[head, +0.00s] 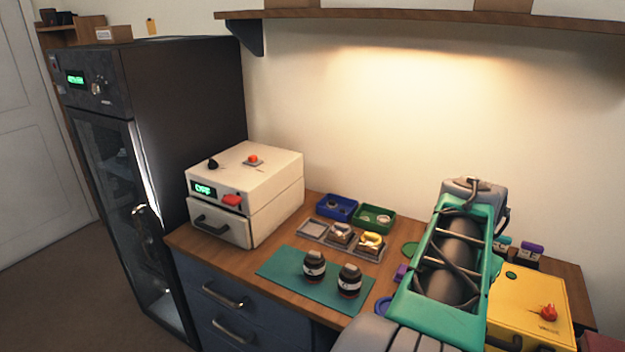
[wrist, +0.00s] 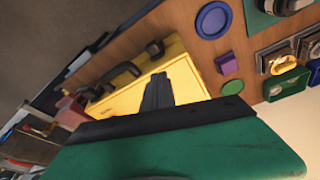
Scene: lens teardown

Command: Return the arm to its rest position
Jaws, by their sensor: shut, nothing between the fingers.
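My arm's green and grey links rise at the right of the head view, in front of the bench and partly over the yellow box (head: 530,305). My gripper (wrist: 158,90) shows in the wrist view as dark fingers close together, shut and empty. They appear over the yellow box (wrist: 187,70), with no visible contact; the gap to it cannot be told. My gripper cannot be made out in the head view. Two dark lens barrels (head: 314,266) (head: 349,280) stand upright on the teal mat (head: 278,268), apart from my arm.
A white machine (head: 275,178) with a drawer stands left on the wooden bench. A blue bin (head: 337,207), a green bin (head: 375,218) and a grey parts tray (head: 312,230) sit behind the mat. A dark glass-door cabinet (head: 185,110) stands left; a shelf (head: 420,22) hangs above.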

